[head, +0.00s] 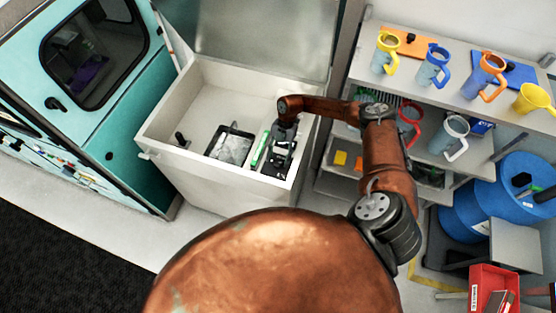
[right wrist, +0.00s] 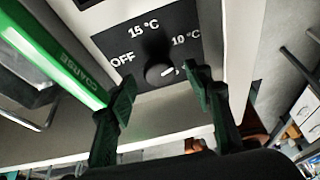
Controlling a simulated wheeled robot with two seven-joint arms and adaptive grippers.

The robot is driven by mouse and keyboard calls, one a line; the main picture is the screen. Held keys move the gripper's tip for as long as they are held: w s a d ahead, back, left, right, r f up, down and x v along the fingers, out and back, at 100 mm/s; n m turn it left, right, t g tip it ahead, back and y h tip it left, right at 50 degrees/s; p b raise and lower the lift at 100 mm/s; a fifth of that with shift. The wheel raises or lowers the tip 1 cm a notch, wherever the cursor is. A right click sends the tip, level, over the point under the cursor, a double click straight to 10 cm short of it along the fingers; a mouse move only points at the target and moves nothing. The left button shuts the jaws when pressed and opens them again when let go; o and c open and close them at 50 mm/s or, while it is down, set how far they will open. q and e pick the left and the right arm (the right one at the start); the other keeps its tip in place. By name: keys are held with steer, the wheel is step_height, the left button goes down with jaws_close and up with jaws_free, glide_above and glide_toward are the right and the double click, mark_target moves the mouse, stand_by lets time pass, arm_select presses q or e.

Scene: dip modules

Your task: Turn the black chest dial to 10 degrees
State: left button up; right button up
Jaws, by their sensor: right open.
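The black chest dial (right wrist: 158,74) is a round knob on a black plate (right wrist: 178,20) marked OFF, 15 °C and 10 °C. A short white mark shows on the dial's right side, toward the 10 °C side; its exact angle is hard to tell. My right gripper (right wrist: 162,82) is open, its two fingers on either side of the dial, apart from it in the picture. In the head view my right gripper (head: 281,140) reaches down over the right end of the open white chest (head: 215,95). The dial cannot be made out there. My left gripper is not in view.
A green bar lettered COARSE (right wrist: 50,50) lies close to the left finger. A grey tray (head: 232,147) sits in the chest. The raised lid (head: 265,35) stands behind. Shelves with several mugs (head: 433,65) stand to the right, near my right arm.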

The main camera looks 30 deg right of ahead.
steer(key=v, duration=1)
steer(key=shift+r, duration=0.4)
steer(key=shift+d, duration=0.1)
